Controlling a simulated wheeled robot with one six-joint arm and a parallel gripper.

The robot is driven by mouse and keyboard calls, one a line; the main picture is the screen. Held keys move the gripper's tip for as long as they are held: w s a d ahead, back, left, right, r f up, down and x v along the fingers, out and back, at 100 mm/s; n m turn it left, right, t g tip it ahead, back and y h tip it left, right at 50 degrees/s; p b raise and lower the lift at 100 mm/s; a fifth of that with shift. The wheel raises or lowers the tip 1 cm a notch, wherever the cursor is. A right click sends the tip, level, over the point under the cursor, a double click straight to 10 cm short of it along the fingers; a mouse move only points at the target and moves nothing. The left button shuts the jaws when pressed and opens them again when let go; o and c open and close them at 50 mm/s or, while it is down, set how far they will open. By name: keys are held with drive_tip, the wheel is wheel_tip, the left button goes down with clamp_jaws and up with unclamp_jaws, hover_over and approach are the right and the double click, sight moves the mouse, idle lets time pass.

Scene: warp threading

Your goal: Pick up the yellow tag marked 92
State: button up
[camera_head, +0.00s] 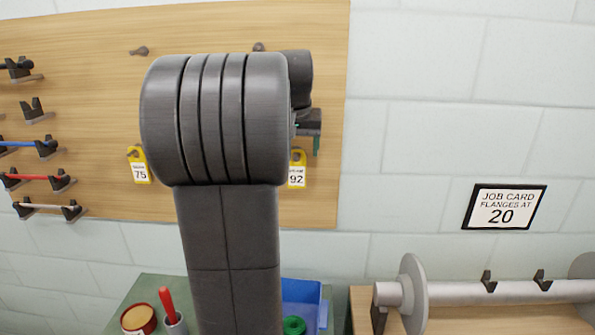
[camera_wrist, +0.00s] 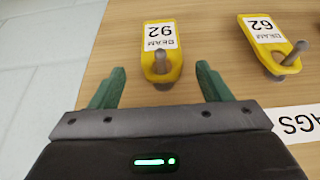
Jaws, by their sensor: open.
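The yellow tag marked 92 (camera_head: 297,180) hangs on the wooden board, partly covered by my arm in the head view. In the wrist view the yellow tag (camera_wrist: 162,38) appears upside down, with its white label and a grey peg at its hole end. My gripper (camera_wrist: 159,86) is open and empty, with its two green fingers spread to either side of the tag's peg end. The fingers look short of the tag, and no contact shows. In the head view only part of my gripper (camera_head: 317,146) shows beside my arm.
Another yellow tag (camera_wrist: 268,35) hangs close by in the wrist view, its number upside down. A tag marked 75 (camera_head: 140,168) hangs further left. A job card (camera_head: 503,207) reads 20. A blue bin (camera_head: 302,300) and a roller (camera_head: 460,293) stand below.

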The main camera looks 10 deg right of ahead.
sight(296, 153)
drive_tip(key=shift+x, duration=1.5)
drive_tip(key=shift+a, duration=0.1)
drive_tip(key=c, duration=1.3)
drive_tip(key=shift+r, duration=0.15)
